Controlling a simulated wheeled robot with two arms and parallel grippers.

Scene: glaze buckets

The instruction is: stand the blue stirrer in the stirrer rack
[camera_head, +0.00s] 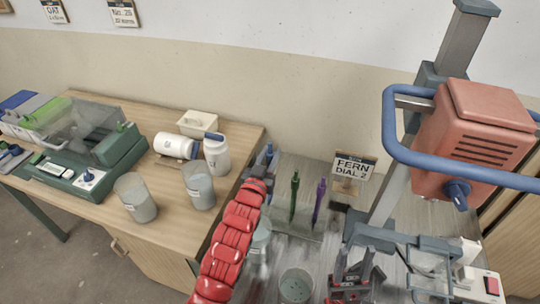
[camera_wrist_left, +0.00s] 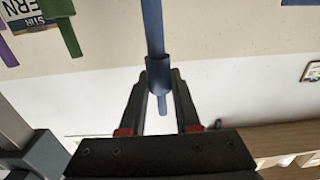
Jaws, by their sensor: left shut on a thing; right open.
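The blue stirrer (camera_wrist_left: 153,30) is held between the fingers of my left gripper (camera_wrist_left: 158,80), which is shut on it. In the head view the left gripper (camera_head: 268,160) is at the end of the red arm, left of the standing stirrers, and largely hides the stirrer. A green stirrer (camera_head: 294,196) and a purple stirrer (camera_head: 318,201) stand upright side by side on the grey bench. The stirrer rack's own body is hard to make out around them. My right gripper (camera_head: 353,262) is open and empty at the bottom, in front of the mixer's column.
A red mixer (camera_head: 475,140) with a blue handle bar stands at the right. A clear bucket (camera_head: 296,286) is at the front. The wooden table (camera_head: 160,235) at left holds buckets (camera_head: 136,200), jars (camera_head: 217,156) and a scale.

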